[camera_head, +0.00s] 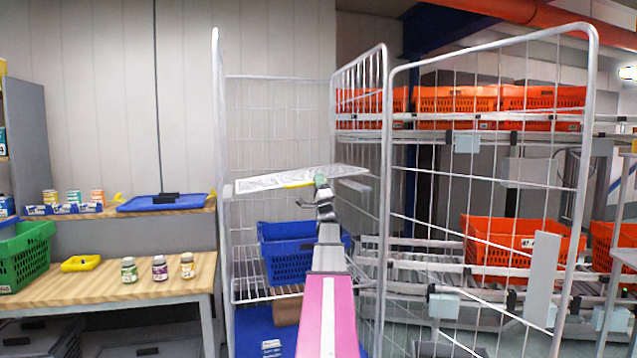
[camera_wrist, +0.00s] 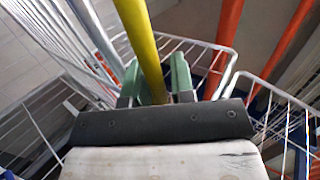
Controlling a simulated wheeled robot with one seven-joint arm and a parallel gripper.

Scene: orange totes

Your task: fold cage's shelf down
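The wire roll cage (camera_head: 217,210) stands in the middle of the head view. Its pale shelf (camera_head: 262,183) is at mid height, near level, with a slight slope in the picture. A yellow handle (camera_head: 298,185) lies along its near edge. My gripper (camera_head: 322,180) is at the handle's right part, in front of the shelf. In the wrist view a yellow bar (camera_wrist: 145,45) passes between the green fingers of my gripper (camera_wrist: 156,75). The left finger is close against the bar. A narrow gap seems to show at the right finger, so firm contact cannot be told.
A blue crate (camera_head: 290,265) sits on a lower wire level inside the cage. The cage's open wire door (camera_head: 585,120) is at right, with racks of orange totes (camera_head: 455,98) behind. A wooden workbench (camera_head: 120,290) with jars and bins stands at left.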

